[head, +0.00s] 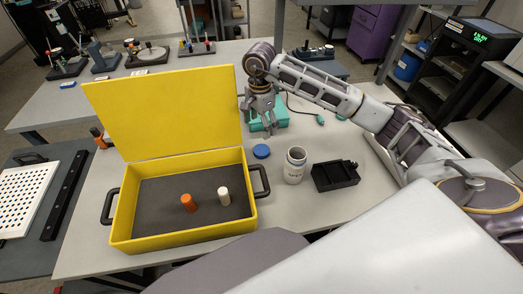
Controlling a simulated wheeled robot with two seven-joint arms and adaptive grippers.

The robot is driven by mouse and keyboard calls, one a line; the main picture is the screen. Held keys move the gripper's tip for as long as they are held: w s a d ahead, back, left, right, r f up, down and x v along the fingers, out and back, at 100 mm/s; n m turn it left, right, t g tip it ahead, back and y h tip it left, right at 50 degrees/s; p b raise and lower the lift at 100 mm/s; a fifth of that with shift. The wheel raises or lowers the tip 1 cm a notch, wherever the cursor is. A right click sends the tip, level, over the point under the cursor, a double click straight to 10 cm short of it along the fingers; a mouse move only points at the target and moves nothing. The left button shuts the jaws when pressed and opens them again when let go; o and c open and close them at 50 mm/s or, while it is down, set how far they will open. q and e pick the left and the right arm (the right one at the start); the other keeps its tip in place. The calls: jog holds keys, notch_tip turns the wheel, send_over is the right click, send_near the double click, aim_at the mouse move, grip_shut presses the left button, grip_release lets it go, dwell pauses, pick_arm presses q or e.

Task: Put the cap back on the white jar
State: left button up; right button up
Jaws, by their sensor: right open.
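The white jar (295,165) stands upright on the table, right of the yellow case, with its mouth uncovered. The blue cap (261,151) lies on the table just left of the jar, apart from it. My right gripper (270,130) comes in from the right and hangs above and slightly behind the cap, pointing down. It is open, with nothing seen between its fingers. My left gripper is not in view.
An open yellow case (181,240) holds an orange cylinder (188,203) and a white cylinder (224,196); its lid stands up behind. A black tray (335,176) sits right of the jar. A teal box (283,119) is behind the gripper. Table in front of the jar is clear.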

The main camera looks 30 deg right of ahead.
send_over(261, 150)
jog(key=f, duration=0.6)
jog(key=shift+w+f+p, duration=0.25)
jog(key=shift+w+p, duration=0.05)
jog(key=shift+p, duration=0.05)
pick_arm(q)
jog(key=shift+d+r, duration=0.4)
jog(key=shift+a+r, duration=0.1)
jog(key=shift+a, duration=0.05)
pick_arm(e)
jog(key=shift+f, duration=0.1)
jog(key=shift+s+f+p, duration=0.15)
jog(key=shift+f+p, duration=0.1)
jog(key=shift+f, duration=0.35)
jog(key=shift+s+f+p, duration=0.15)
jog(key=shift+f+p, duration=0.1)
jog(key=shift+f, duration=1.65)
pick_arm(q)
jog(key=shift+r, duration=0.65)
pick_arm(e)
jog(key=c, duration=0.9)
